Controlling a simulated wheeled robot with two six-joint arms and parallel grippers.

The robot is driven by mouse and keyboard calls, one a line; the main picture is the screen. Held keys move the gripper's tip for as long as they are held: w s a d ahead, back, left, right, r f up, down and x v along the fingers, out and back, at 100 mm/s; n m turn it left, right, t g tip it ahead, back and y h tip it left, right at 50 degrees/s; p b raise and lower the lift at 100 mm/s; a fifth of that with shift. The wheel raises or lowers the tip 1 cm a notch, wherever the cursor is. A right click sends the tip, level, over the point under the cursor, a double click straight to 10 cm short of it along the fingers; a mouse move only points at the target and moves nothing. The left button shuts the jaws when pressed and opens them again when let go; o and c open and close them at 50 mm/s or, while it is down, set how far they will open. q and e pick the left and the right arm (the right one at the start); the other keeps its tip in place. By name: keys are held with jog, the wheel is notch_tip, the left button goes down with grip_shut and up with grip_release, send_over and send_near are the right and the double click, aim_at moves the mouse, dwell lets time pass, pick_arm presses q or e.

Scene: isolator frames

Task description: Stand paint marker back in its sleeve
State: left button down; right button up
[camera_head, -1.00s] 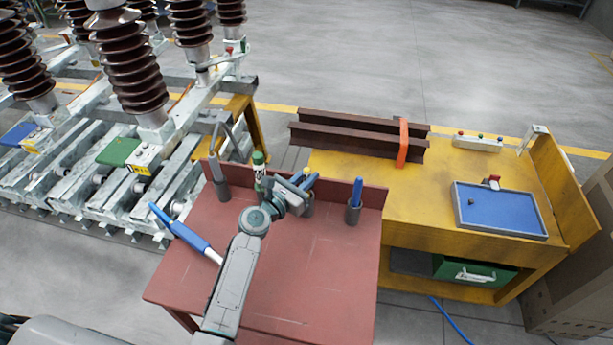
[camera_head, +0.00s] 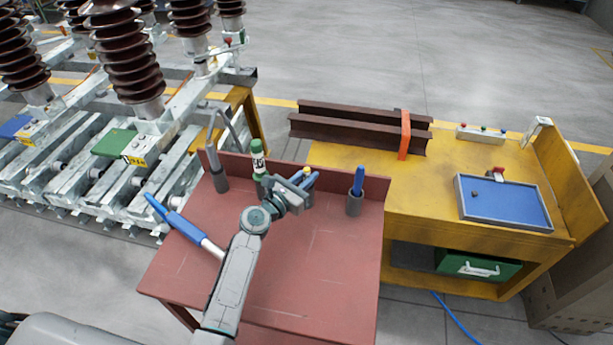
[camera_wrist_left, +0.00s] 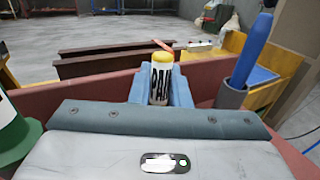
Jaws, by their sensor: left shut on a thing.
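The paint marker (camera_wrist_left: 161,80), white with dark lettering and a yellow top, stands about upright between the blue fingers of my left gripper (camera_wrist_left: 160,88). In the head view the marker's yellow top (camera_head: 306,171) shows at my left gripper (camera_head: 304,184), which is shut on it above the back of the red table (camera_head: 290,265). The marker's lower end is hidden, so I cannot tell whether it is inside a sleeve. A grey sleeve (camera_head: 355,205) to the right holds a blue pen-like thing (camera_head: 358,181). My right gripper is not in view.
A green-and-white bottle-like thing (camera_head: 258,158) stands just left of the gripper. Another grey sleeve (camera_head: 220,181) with a grey tool stands farther left. A blue-and-white stick (camera_head: 184,226) reaches over the table's left edge. The table's front right is clear.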

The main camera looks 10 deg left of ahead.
pick_arm(q)
jog(key=c, duration=1.3)
grip_release()
jog(key=b+v, duration=0.1)
jog(key=v, duration=1)
